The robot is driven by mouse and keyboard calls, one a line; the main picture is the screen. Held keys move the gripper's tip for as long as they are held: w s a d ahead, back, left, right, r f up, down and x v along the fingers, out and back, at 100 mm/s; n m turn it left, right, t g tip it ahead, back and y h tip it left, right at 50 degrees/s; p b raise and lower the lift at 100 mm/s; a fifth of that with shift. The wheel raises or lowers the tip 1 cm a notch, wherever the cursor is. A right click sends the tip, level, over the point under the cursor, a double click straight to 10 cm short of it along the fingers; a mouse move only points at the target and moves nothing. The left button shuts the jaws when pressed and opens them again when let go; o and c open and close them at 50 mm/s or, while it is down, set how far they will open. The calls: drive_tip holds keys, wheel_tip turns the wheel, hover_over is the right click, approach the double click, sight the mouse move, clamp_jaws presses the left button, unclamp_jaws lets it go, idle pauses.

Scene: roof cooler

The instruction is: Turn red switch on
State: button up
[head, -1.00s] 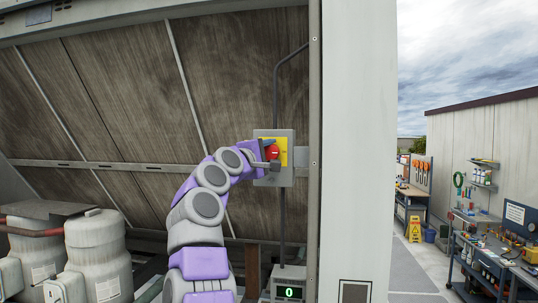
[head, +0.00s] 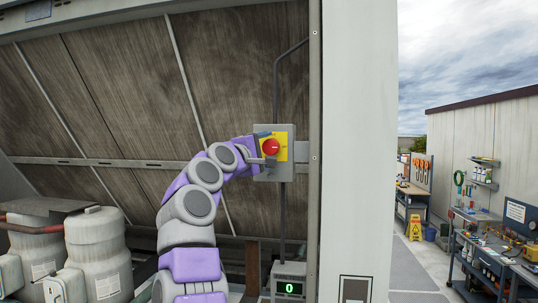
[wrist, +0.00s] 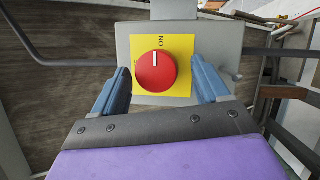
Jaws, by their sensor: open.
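The red switch (head: 271,147) is a round knob on a yellow plate (head: 283,151), fixed to a grey box on the frame. In the wrist view the red knob (wrist: 155,71) has a short white mark pointing up in the picture, towards the sideways "ON" lettering (wrist: 161,41). My gripper (wrist: 159,68) is open, with one blue finger on each side of the knob and a visible gap to it. In the head view my gripper (head: 267,148) is at the box's left side. How near the fingertips are in depth is hard to tell.
A small box with a green "0" display (head: 289,288) is below the switch. A pale post (head: 357,120) stands close to the right. Large grey tanks (head: 97,250) are at the lower left. Workbenches (head: 485,262) stand far off at the right.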

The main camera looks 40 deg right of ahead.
drive_tip(key=b+v, duration=0.5)
drive_tip(key=v, duration=1)
drive_tip(key=shift+a+f, duration=0.2)
drive_tip(key=shift+a, duration=0.1)
drive_tip(key=shift+w, duration=0.1)
